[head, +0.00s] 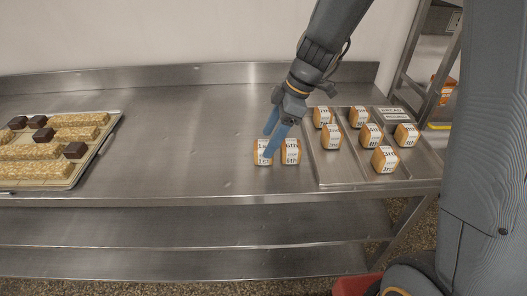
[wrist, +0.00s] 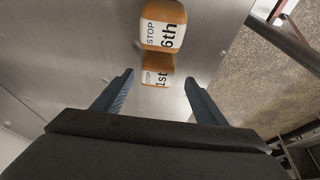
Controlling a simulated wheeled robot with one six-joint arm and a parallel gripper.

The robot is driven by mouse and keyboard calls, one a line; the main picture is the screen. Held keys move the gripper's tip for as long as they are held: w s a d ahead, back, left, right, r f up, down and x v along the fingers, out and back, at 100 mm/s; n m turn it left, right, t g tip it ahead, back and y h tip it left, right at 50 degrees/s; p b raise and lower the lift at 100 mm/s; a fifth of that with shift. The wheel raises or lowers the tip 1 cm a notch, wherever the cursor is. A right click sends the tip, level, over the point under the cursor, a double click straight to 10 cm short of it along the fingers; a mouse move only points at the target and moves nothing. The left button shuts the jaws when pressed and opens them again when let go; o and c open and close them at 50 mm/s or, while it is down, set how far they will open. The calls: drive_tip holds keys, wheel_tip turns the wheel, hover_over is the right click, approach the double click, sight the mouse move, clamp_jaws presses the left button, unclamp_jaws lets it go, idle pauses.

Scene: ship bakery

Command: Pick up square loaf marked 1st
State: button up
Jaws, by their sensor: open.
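The square loaf marked 1st (head: 262,157) stands on the steel table, left of the metal tray, partly hidden behind a finger in the head view. In the wrist view the loaf marked 1st (wrist: 158,76) shows its label, ahead of and between the fingertips. A loaf marked 6th (head: 291,151) stands close beside it on the right; it also shows in the wrist view (wrist: 163,28), beyond the 1st loaf. My gripper (head: 269,142) is open and empty, with its fingers pointing down at the 1st loaf. Whether a finger touches it I cannot tell.
A metal tray (head: 325,181) with several labelled loaves is on the table's right. A tray of pastries and dark cubes (head: 66,186) is at the left. The steel table (head: 190,140) between is clear. A rack (head: 408,55) stands at the right.

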sight(265, 145)
drive_tip(key=shift+w+p+x, duration=0.15)
drive_tip(key=shift+p+x, duration=0.3)
drive_tip(key=shift+x, duration=0.8)
drive_tip(key=shift+w+p+x, duration=0.1)
drive_tip(key=shift+p+x, duration=0.3)
drive_tip(key=shift+x, duration=0.85)
drive_tip(key=c, duration=1.1)
drive_tip(key=shift+c, duration=0.2)
